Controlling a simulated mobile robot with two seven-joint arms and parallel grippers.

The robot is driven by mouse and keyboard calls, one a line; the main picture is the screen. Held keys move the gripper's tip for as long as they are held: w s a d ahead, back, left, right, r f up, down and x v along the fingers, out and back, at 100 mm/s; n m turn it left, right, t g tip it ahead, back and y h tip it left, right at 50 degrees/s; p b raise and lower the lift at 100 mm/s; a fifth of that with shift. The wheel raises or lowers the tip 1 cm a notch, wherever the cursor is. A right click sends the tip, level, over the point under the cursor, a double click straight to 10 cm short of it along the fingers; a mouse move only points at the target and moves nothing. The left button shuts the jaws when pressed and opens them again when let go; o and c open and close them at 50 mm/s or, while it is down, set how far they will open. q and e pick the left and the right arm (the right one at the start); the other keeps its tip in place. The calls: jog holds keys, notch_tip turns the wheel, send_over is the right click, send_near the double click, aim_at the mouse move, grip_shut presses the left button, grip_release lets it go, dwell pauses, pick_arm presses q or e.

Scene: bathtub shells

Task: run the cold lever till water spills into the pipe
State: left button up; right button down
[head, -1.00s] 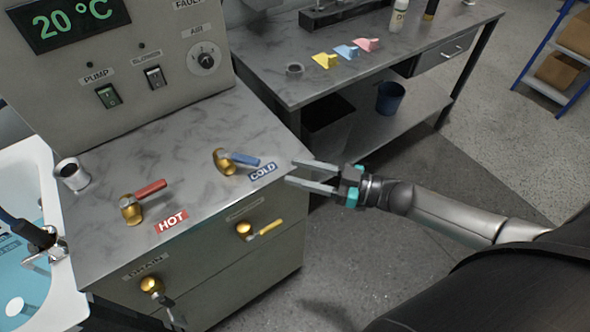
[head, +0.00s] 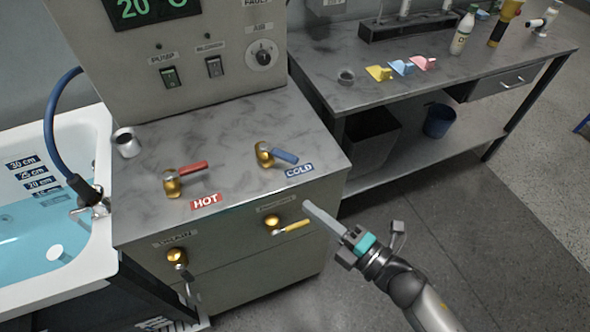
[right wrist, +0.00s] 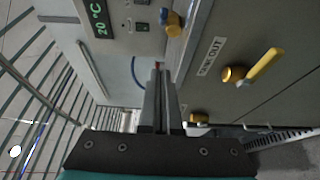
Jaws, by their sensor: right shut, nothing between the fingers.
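The cold lever (head: 284,156) has a blue handle on a brass body and stands on the grey cabinet top behind the COLD label (head: 299,170). Its blue handle and brass also show at the top of the right wrist view (right wrist: 172,22). My right gripper (head: 308,206) is shut and empty, in front of the cabinet's right part, below the COLD label and apart from the lever. Its closed fingers also show in the right wrist view (right wrist: 162,88). Blue water stands in the white tub (head: 105,150) at left. I cannot tell which part is the pipe. My left gripper is not in view.
The red hot lever (head: 192,167) stands left of the cold one. A yellow lever (head: 292,227) juts from the cabinet front close to my right gripper. A drain lever (head: 178,256) is lower left. A workbench (head: 440,55) stands behind right. Floor at right is clear.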

aim_at(278, 153)
jog(key=x, duration=1)
jog(key=shift+w+d, duration=0.8)
jog(key=shift+w, duration=0.3)
jog(key=shift+w+d, duration=0.35)
jog(key=shift+w, duration=0.15)
jog(key=shift+d, duration=0.1)
jog(key=shift+w+d+n+g+y+b, duration=0.2)
jog(key=shift+n+g+y+b, duration=0.1)
jog(key=shift+y, duration=0.1)
